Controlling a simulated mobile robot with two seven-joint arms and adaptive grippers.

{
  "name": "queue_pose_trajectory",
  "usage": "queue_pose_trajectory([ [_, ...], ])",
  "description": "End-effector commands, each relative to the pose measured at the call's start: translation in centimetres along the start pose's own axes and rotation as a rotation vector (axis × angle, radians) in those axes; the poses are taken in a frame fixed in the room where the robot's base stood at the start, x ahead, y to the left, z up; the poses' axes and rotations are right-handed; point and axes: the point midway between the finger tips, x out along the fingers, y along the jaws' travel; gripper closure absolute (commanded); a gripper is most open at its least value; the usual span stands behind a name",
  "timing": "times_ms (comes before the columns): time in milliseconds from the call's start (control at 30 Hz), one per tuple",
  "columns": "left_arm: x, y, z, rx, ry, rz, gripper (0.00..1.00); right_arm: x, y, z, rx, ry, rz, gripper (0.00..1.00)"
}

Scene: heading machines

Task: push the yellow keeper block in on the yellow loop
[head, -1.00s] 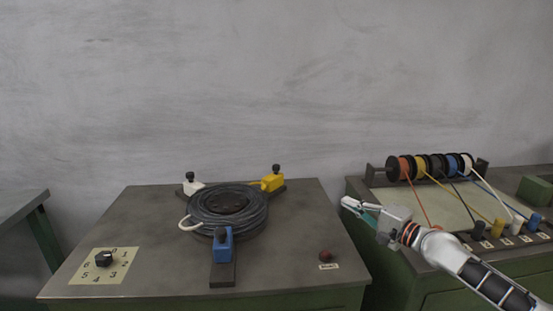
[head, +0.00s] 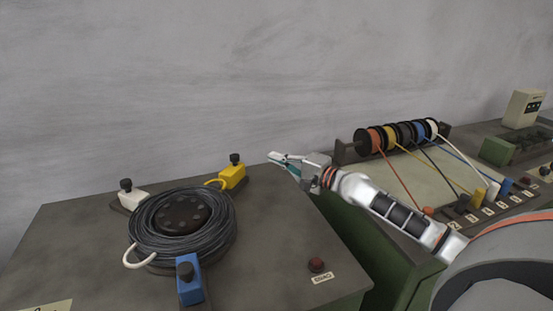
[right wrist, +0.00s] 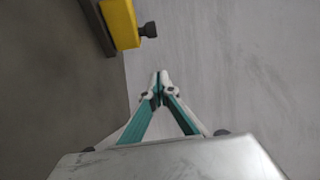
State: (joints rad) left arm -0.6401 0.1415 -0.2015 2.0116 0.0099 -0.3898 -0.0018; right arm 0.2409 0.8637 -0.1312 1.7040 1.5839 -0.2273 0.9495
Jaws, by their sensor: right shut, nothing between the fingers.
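The yellow keeper block (head: 232,177) with a black knob on top sits at the back right of the black wire coil (head: 160,228). A short yellow loop (head: 214,183) shows at the block's left side, against the coil. My right gripper (head: 272,157) is shut and empty, to the right of the yellow block and apart from it. In the right wrist view the shut fingertips (right wrist: 160,74) point up the picture, and the yellow block (right wrist: 119,22) is at the upper left. The yellow loop is not visible there. My left gripper is not in view.
A white keeper block (head: 132,197) and a blue keeper block (head: 189,278) also stand around the coil. A red button (head: 317,265) is at the table's right. A bench with coloured wire spools (head: 390,137) stands to the right. The table between coil and button is clear.

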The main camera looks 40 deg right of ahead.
Motion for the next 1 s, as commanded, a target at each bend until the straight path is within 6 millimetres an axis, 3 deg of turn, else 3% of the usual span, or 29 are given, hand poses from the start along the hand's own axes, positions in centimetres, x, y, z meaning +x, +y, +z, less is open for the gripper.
queue_pose_trajectory([
  [467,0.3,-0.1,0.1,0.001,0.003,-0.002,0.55,7.3,0.0,0.0,0.002,0.001,-0.002,1.00],
  [600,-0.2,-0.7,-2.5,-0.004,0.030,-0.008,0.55,7.5,-0.6,1.9,0.000,-0.001,-0.004,1.00],
  [700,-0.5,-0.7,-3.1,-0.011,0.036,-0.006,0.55,7.8,-0.6,2.9,0.000,-0.001,-0.004,1.00],
  [1000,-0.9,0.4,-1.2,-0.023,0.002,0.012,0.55,8.0,0.1,3.9,0.000,0.001,0.001,1.00],
])
